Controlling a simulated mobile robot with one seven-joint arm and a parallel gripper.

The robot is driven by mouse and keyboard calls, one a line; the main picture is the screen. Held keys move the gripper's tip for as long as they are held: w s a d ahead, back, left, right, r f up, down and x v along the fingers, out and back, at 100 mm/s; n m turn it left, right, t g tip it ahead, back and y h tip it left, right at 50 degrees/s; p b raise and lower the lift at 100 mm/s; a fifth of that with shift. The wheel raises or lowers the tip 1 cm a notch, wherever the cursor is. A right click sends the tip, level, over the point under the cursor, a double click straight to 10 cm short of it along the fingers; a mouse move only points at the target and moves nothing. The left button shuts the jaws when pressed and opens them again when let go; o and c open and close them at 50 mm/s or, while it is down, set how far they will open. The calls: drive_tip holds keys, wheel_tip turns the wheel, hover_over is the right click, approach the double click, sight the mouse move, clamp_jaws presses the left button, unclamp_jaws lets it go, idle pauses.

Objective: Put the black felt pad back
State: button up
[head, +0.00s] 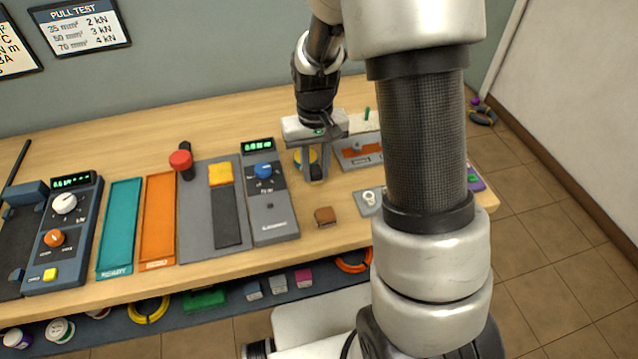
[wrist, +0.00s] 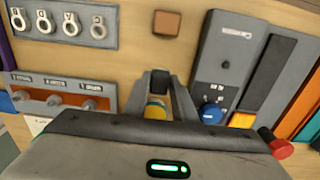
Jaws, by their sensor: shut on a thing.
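My gripper (head: 315,172) points down over the back right part of the bench, just right of the grey meter with the blue knob. It is shut on a small dark piece, which looks like the black felt pad (head: 317,172). In the wrist view the dark pad (wrist: 158,82) shows between the fingertips (wrist: 160,90). I cannot tell whether the pad touches the bench.
A brown block (head: 325,216) lies in front of the gripper. The grey meter (head: 269,205) stands to the left, with orange (head: 157,220) and teal (head: 122,230) trays beyond. A rack with an orange strip (head: 358,150) is close on the right. Bare wood surrounds the brown block.

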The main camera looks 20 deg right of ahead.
sight(316, 192)
drive_tip(key=shift+f+b, duration=0.3)
drive_tip(key=shift+f, duration=2.35)
drive_tip(key=o, duration=0.9)
drive_tip(key=shift+o, duration=0.2)
drive_tip(key=shift+r, duration=0.1)
